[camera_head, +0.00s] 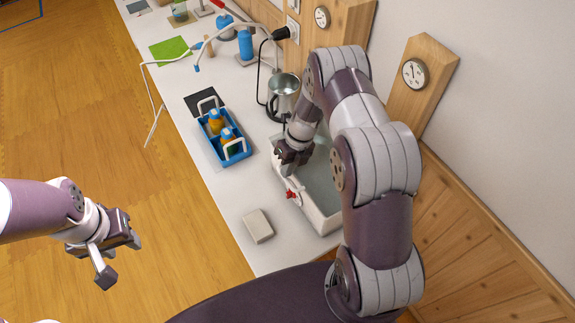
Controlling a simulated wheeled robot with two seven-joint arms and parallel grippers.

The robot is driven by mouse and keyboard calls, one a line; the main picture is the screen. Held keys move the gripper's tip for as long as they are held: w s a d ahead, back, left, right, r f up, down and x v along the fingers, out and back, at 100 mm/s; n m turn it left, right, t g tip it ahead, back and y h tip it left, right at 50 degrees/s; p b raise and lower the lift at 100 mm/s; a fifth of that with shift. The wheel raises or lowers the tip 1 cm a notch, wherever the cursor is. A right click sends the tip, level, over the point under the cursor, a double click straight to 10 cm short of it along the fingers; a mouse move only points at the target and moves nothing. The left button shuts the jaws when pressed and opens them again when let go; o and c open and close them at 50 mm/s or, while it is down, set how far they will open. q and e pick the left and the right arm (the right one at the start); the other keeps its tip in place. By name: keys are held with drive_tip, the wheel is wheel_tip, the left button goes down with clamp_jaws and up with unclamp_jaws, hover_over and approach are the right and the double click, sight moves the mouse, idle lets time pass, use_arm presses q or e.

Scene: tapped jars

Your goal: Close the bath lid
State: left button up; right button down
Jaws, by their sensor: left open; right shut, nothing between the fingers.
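The bath (322,222) is a white rectangular basin on the right part of the bench, with a red tap (292,196) on its front side. Its grey-green inside shows, so the part in view is uncovered. I cannot make out the lid clearly; my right arm hides the bath's back and right side. My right gripper (286,160) is shut and empty at the bath's left end, close to its rim; I cannot tell whether it touches. My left gripper (119,259) is open and empty over the floor, left of the bench and far from the bath.
A blue carrier (236,157) with orange-capped bottles stands left of the bath. A metal jug (284,88) stands behind, near the wall. A pale block (257,226) lies near the bench's front edge. Wooden clock boards (424,70) stand along the wall.

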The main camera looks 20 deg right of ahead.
drive_tip(key=shift+w+f, duration=0.1)
drive_tip(key=shift+b+x, duration=0.55)
drive_tip(key=shift+x, duration=0.35)
drive_tip(key=b+v, duration=0.2)
drive_tip(key=v, duration=1)
drive_tip(key=shift+d+r+b, duration=0.2)
drive_tip(key=shift+b, duration=0.15)
